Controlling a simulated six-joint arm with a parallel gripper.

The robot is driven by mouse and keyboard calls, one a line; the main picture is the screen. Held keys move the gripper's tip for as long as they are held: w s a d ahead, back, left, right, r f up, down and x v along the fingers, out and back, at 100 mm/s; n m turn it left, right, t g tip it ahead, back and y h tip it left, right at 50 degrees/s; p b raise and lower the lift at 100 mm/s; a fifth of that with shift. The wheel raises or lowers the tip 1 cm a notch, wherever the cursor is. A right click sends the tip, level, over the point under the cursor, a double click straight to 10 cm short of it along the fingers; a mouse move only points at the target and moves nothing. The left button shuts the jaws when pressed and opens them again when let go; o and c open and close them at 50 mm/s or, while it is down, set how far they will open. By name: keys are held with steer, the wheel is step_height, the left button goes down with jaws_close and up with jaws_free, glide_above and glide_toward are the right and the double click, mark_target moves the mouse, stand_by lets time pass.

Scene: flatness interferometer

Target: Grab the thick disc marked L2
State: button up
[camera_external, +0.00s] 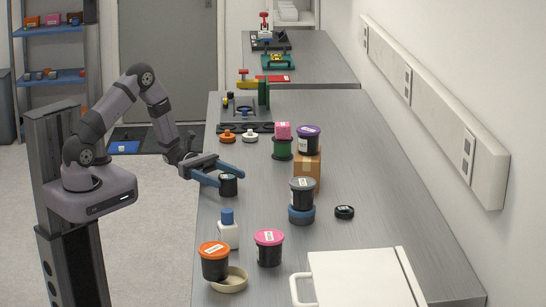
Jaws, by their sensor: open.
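No marking L2 can be read at this size, so I cannot tell which piece is the disc. A short black cylinder (228,187) stands on the bench near its left edge. A low black disc with a pale label (344,212) lies by itself further right. An orange disc (227,136) and a white disc (250,136) lie further back. My gripper (232,178) is open, its blue fingers reaching right at the short black cylinder. The fingertips overlap the cylinder's top in the picture; whether they touch it I cannot tell.
Black jars with orange (214,264), pink (269,250) and purple (307,139) lids stand around. A cardboard box (308,172), a white bottle (228,236) and a white lidded case (362,280) are also on the bench (400,205). The bench's right side is mostly clear.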

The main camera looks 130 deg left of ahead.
mark_target(234, 181)
steer(key=shift+w+d+p, duration=0.1)
steer(key=shift+w+p, duration=0.2)
steer(key=shift+w, duration=0.15)
steer(key=shift+w+p, duration=0.75)
steer(key=shift+w, duration=1.4)
steer(key=shift+c, duration=0.6)
steer(key=c, duration=1.2)
steer(key=shift+c, duration=0.2)
steer(key=shift+r, duration=0.1)
step_height(234, 181, up, 10)
steer(key=b, duration=0.1)
